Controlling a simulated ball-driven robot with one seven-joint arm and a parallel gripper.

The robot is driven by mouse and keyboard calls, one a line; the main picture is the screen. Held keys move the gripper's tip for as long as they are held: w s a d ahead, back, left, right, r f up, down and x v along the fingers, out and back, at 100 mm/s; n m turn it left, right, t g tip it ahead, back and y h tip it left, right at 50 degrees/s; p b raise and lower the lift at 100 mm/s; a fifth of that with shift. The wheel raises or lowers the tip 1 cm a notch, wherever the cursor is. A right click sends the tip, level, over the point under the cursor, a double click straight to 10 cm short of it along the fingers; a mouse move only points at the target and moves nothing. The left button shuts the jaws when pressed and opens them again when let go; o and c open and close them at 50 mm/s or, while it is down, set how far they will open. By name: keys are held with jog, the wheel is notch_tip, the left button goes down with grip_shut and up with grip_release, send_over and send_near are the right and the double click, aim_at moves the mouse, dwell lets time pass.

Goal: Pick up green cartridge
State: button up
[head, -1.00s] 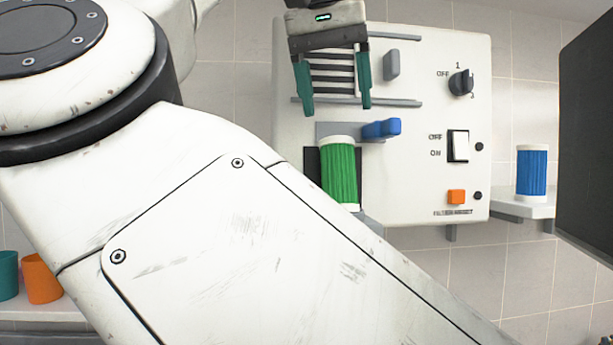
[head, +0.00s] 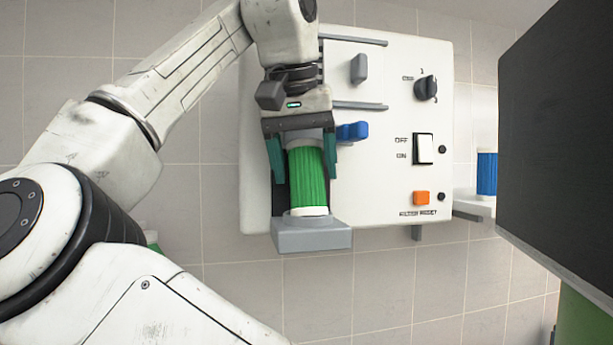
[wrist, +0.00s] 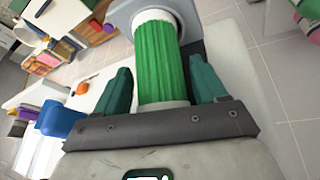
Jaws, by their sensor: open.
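The green cartridge (head: 307,178) is ribbed with white end caps. It stands upright at the front of the white wall panel, its lower end at a grey holder (head: 311,236). My gripper (head: 302,172) is open, with its teal fingers on either side of the cartridge's upper part. In the wrist view the green cartridge (wrist: 160,62) lies between the open fingers (wrist: 162,88), with a visible gap on the right side. Its near end is close to the gripper's palm.
A blue lever (head: 352,131) sticks out just right of my gripper. The panel (head: 385,75) also has a knob, a rocker switch and an orange button (head: 421,198). A blue cartridge (head: 487,174) stands on a shelf at right, partly behind a large dark panel (head: 555,130).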

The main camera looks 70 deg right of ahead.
jog(key=shift+d+f, duration=0.15)
jog(key=shift+f, duration=0.3)
jog(key=c, duration=0.9)
jog(key=shift+r, duration=0.2)
